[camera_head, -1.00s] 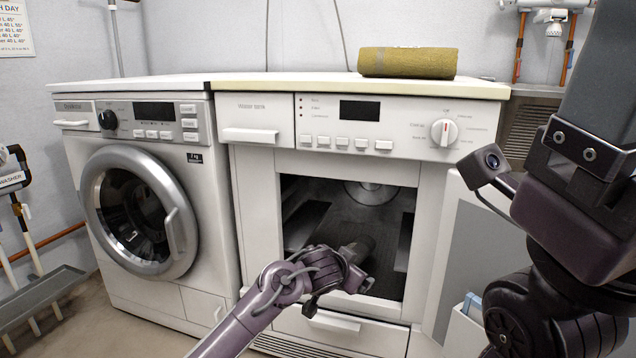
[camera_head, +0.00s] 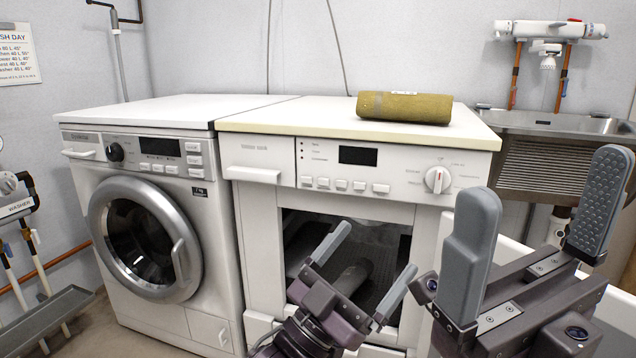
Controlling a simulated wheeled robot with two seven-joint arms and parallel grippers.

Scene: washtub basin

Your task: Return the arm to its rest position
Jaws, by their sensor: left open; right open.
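My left gripper (camera_head: 366,262) is open and empty, with its two grey fingers spread in front of the machine's lower opening. My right gripper (camera_head: 535,225) is open and empty, large and close to the camera at the right. Its fingers point up, in front of the sink area and the open door. Behind the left gripper, the dryer-like machine (camera_head: 262,215) has a dark open cavity (camera_head: 300,235). A dark cylindrical shape (camera_head: 352,277) shows inside it, partly hidden by the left gripper.
A rolled mustard towel (camera_head: 405,107) lies on the machine's top. A front-loading washer (camera_head: 145,240) with a closed round door stands at left. A metal washtub basin (camera_head: 560,122) is at the back right, below a wall tap (camera_head: 545,30). An open white door (camera_head: 520,255) stands behind my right gripper.

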